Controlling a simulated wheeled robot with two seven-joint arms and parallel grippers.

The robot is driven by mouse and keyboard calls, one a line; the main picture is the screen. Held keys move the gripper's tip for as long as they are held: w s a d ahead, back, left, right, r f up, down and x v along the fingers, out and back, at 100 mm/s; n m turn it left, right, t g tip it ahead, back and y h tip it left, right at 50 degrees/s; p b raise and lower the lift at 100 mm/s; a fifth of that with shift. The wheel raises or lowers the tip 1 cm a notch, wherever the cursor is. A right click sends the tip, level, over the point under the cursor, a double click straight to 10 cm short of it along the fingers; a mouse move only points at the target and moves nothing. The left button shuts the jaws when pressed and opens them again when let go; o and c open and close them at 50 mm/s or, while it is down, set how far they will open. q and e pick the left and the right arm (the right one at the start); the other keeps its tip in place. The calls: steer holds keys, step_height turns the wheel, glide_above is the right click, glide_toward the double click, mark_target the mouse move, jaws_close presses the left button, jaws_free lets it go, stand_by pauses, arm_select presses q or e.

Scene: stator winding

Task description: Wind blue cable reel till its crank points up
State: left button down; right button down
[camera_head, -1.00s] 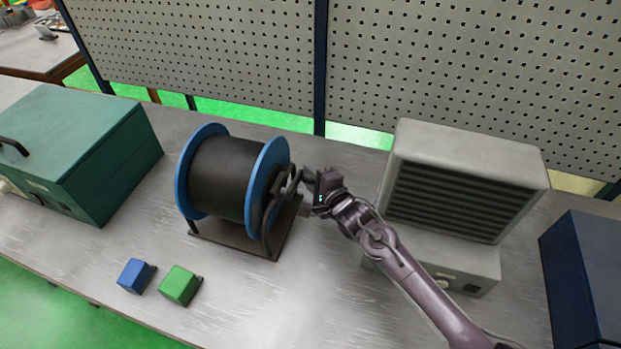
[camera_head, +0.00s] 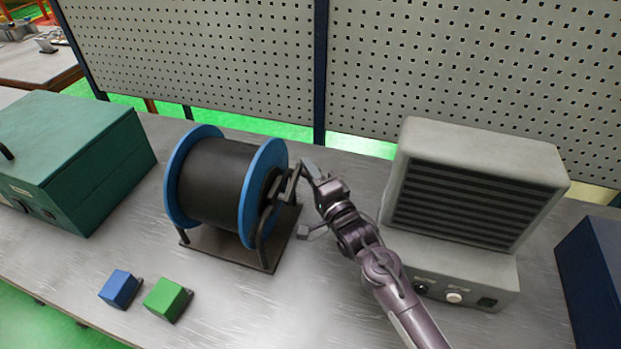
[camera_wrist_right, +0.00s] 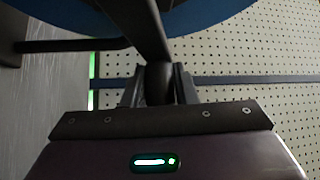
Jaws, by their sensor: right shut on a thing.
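The blue cable reel (camera_head: 182,190) has blue flanges and black cable, and stands on a dark frame at the left of centre in the head view. Its grey crank arm (camera_head: 285,186) is on the right side and slants up and to the right there. My right gripper (camera_head: 307,173) is shut on the crank's handle at the arm's outer end. In the right wrist view, the two fingers close around the dark handle (camera_wrist_right: 158,84), and the crank arm (camera_wrist_right: 143,22) runs up from it. The fingers partly hide the handle. My left gripper is not in view.
A grey machine with a slatted front (camera_head: 470,205) stands right of my right arm. A teal box (camera_head: 75,160) is on the left. A blue block (camera_head: 120,289) and a green block (camera_head: 166,299) lie in front of the reel. Perforated panels (camera_head: 200,60) stand behind the table.

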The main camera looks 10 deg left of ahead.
steer(key=shift+r, duration=0.25)
steer(key=c, duration=1.2)
jaws_free()
steer(key=shift+s, duration=0.1)
steer(key=shift+o, duration=0.2)
steer(key=shift+f, duration=0.1)
steer(key=shift+d+f, duration=0.1)
steer(key=r+b+v, duration=0.1)
steer(key=b+v, duration=0.1)
steer(key=v, duration=0.5)
steer(key=shift+s+f, duration=0.3)
steer(key=shift+f, duration=0.2)
steer(key=shift+d, duration=0.15)
